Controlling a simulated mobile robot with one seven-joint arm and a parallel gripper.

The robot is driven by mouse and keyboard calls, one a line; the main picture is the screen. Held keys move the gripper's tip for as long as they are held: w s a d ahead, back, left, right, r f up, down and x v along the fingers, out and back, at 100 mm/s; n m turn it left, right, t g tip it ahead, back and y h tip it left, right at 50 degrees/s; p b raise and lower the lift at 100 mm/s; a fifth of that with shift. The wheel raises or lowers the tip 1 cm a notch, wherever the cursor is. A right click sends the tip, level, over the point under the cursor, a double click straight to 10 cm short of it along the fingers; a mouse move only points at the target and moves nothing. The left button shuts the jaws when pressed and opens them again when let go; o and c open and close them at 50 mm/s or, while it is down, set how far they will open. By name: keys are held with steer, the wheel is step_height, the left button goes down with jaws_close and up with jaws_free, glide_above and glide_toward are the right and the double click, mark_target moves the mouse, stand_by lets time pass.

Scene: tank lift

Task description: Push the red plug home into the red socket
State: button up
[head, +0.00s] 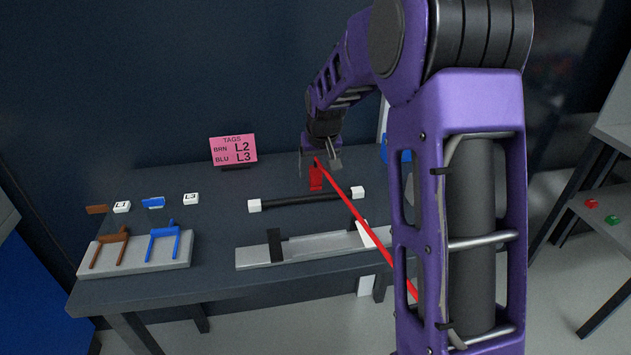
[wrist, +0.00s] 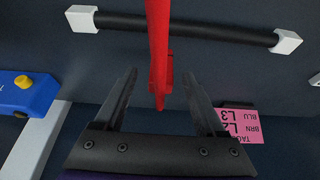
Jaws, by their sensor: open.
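My gripper (head: 321,158) is above the back part of the dark table, with its fingers apart. In the wrist view my gripper (wrist: 160,76) shows one finger on each side of a red piece (wrist: 158,82), with gaps visible on both sides. A red cable (head: 358,216) runs from this spot down to the right, behind my arm; it also shows in the wrist view (wrist: 158,25). A red block (head: 316,180) shows just below the gripper in the head view. I cannot tell plug from socket here, nor how far one sits in the other.
A black bar with white ends (head: 308,200) lies in front of the gripper, and a grey rail (head: 310,248) nearer. A pink tag sign (head: 233,149) stands behind left. A grey rack (head: 140,258) holds brown and blue pieces. A blue box (wrist: 28,92) is partly hidden by my arm.

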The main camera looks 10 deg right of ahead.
mark_target(316, 169)
steer(key=x, duration=0.3)
steer(key=shift+w+a+f, duration=0.1)
steer(key=shift+c, duration=0.3)
jaws_close()
